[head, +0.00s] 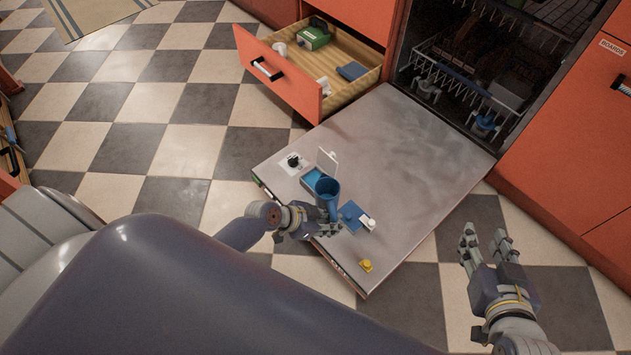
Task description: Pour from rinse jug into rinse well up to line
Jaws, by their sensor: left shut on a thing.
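The blue rinse jug (327,188) stands out over the near part of the open dishwasher door, its round open mouth facing up towards me. My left gripper (325,226) is shut on the jug from the near side. The rinse well (311,176) appears as a blue-filled compartment in the door, just left of the jug and partly hidden by it. Its pale lid (328,161) stands open behind it. The line and any pouring stream cannot be made out. My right gripper (485,244) is open and empty, off the door's right side.
The door (400,140) lies flat, its far part bare. A white plate with a black knob (293,161), a blue block (351,214) and a yellow piece (365,265) are on it. An open drawer (290,85) and the dishwasher rack (455,75) stand behind.

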